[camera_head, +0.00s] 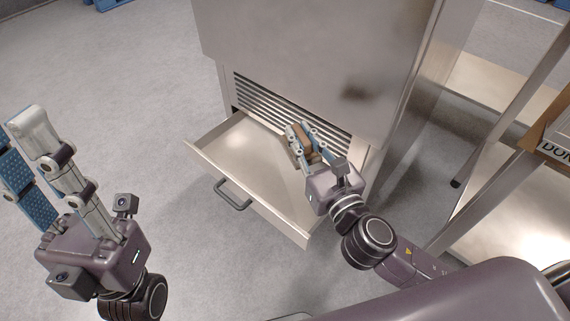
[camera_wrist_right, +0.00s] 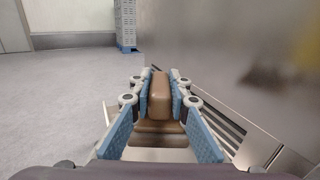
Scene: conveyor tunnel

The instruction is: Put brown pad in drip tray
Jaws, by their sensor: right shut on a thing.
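The brown pad (camera_wrist_right: 161,95) is a small rounded block, held between the blue finger pads of my right gripper (camera_wrist_right: 160,92). In the head view the brown pad (camera_head: 303,134) shows partly behind the fingers of my right gripper (camera_head: 301,137). The drip tray (camera_head: 229,186) is a pulled-out metal drawer with a dark handle at the base of the steel machine. My right gripper is over the tray's right rear part, close to the vent slats. I cannot tell how high the pad is above the tray floor. My left gripper (camera_head: 35,165) is open and empty at the left.
The steel machine (camera_head: 300,50) with a slatted vent (camera_head: 290,105) stands right behind the tray. A metal shelf (camera_head: 510,200) with a cardboard box (camera_head: 555,135) is at the right. Grey floor is free at the left.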

